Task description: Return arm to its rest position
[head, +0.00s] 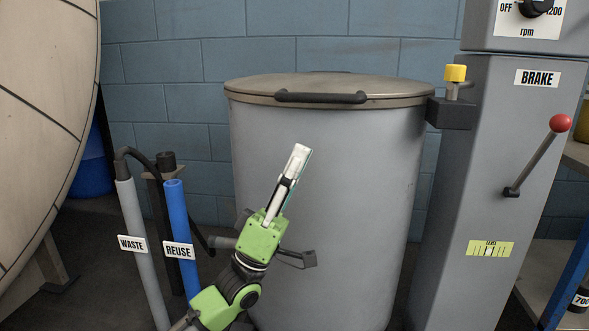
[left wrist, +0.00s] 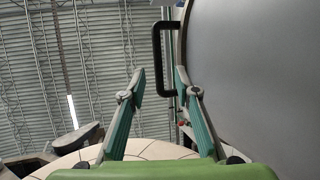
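My left arm (head: 250,255) is green and black and reaches up from the bottom in the head view. Its left gripper (head: 299,150) points up in front of the grey drum (head: 365,200), below the lid's black handle (head: 320,97). In the left wrist view its two teal fingers (left wrist: 157,80) are apart with nothing held between them. The black handle (left wrist: 157,60) shows beyond the fingertips, near the right finger, and the drum's grey wall (left wrist: 260,70) fills the right side. My right gripper is in neither view.
The drum's lid (head: 390,88) is shut. Left of the arm stand a grey WASTE pipe (head: 143,275) and a blue REUSE pipe (head: 178,215). A large round beige body (head: 40,110) is at far left. A grey column with a red-knobbed BRAKE lever (head: 535,160) stands at right.

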